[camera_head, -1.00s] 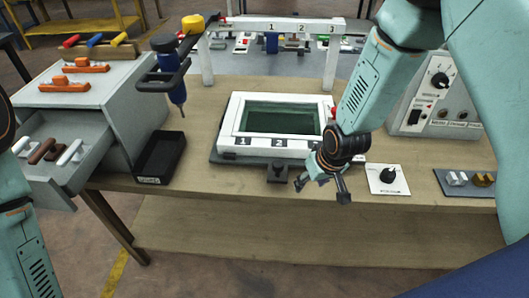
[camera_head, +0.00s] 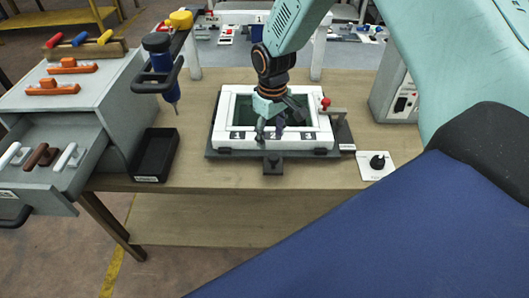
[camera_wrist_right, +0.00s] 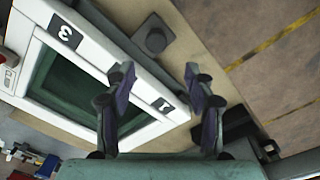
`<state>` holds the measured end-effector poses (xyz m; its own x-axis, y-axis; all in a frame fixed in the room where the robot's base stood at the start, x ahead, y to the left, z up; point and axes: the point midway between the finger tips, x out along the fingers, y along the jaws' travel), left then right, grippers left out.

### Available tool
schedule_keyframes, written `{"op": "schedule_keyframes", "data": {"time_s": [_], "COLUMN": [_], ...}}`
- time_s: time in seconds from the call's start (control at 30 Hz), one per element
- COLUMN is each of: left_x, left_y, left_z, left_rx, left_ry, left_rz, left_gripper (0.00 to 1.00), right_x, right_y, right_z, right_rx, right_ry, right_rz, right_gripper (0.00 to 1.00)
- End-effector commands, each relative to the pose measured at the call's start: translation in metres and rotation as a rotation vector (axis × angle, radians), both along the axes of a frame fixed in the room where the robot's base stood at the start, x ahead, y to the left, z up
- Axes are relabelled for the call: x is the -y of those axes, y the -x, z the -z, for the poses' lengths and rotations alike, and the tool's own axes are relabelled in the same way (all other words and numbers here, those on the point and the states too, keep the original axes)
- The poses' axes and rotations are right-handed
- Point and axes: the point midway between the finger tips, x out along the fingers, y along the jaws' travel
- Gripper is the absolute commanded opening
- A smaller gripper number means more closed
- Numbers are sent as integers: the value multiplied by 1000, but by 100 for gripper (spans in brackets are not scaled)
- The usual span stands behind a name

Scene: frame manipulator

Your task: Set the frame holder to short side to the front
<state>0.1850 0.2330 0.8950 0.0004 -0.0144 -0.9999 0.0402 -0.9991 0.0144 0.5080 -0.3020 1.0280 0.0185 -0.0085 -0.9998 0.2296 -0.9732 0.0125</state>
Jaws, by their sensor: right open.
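The frame holder is a white rectangular frame (camera_head: 222,118) around a dark green panel, on a dark base plate (camera_head: 342,135) on the workbench. A long side with black number labels faces the front. My right gripper (camera_head: 270,130) is open over that front side, pointing down and covering part of the labels. In the right wrist view the fingers (camera_wrist_right: 162,92) are apart and empty, over the labelled side of the white frame (camera_wrist_right: 95,45); labels 3 and 1 show. I cannot tell whether the fingers touch the frame. My left gripper is out of view.
A black tray (camera_head: 155,155) and an open drawer (camera_head: 62,165) are left. A dial panel (camera_head: 377,165) is right. A blue screwdriver (camera_head: 160,70) hangs at left.

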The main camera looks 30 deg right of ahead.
Motion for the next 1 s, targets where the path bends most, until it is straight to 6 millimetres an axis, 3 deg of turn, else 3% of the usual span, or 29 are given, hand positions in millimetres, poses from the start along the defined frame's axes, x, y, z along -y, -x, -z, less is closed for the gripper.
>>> {"op": "schedule_keyframes", "data": {"time_s": [0.17,0.6,1.0], "left_x": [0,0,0], "left_y": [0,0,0], "left_z": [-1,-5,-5], "left_rx": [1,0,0], "left_ry": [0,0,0], "left_rz": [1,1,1], "left_gripper": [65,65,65], "right_x": [3,2,1], "right_y": [7,5,4], "right_z": [11,71,78], "right_rx": [-23,-20,-18], "right_ry": [-1,0,-1], "right_rz": [-5,-7,-8], "right_gripper": [54,54,54]}}
